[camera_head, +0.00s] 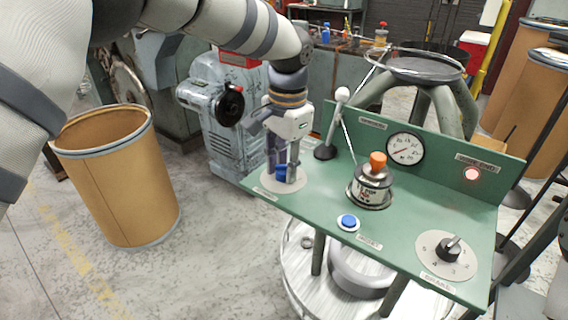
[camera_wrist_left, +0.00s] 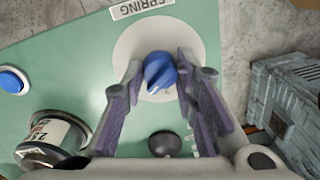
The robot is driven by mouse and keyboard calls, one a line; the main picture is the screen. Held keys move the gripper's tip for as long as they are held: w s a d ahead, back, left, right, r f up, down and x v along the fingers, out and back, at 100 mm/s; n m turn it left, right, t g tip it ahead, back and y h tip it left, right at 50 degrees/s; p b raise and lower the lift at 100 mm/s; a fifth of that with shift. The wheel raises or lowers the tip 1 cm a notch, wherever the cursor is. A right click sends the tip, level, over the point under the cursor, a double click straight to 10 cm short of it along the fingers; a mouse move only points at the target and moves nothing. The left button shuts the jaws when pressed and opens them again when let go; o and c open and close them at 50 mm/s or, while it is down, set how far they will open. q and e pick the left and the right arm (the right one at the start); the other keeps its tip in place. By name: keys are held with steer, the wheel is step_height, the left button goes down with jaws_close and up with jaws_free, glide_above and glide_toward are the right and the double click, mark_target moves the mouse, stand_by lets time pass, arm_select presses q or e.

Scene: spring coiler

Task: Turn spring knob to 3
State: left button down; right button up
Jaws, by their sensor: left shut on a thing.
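The blue spring knob (camera_wrist_left: 159,74) sits on a pale round dial plate (camera_wrist_left: 130,48) under a label reading SPRING in the left wrist view. Its ridge slants from lower left to upper right. No dial numbers are readable there. My left gripper (camera_head: 287,177) points down over the knob (camera_head: 280,173) at the left end of the green panel. Its two fingers stand on either side of the knob and are shut on it. The fingers hide part of the dial. My right gripper is not in view.
The green panel (camera_head: 325,205) also carries a blue button (camera_head: 348,222), an orange-topped cylinder (camera_head: 372,185), a white-balled lever (camera_head: 342,95), a gauge (camera_head: 404,149), a lit red lamp (camera_head: 472,174) and a black numbered knob (camera_head: 449,248). A brown drum (camera_head: 120,180) stands left.

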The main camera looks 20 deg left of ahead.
arm_select(q)
steer(key=shift+m, duration=0.6)
steer(key=shift+f, duration=0.1)
steer(key=c, duration=1.3)
jaws_free()
steer(key=r, duration=1.2)
steer(key=shift+s+d, duration=0.2)
steer(key=shift+d, duration=0.1)
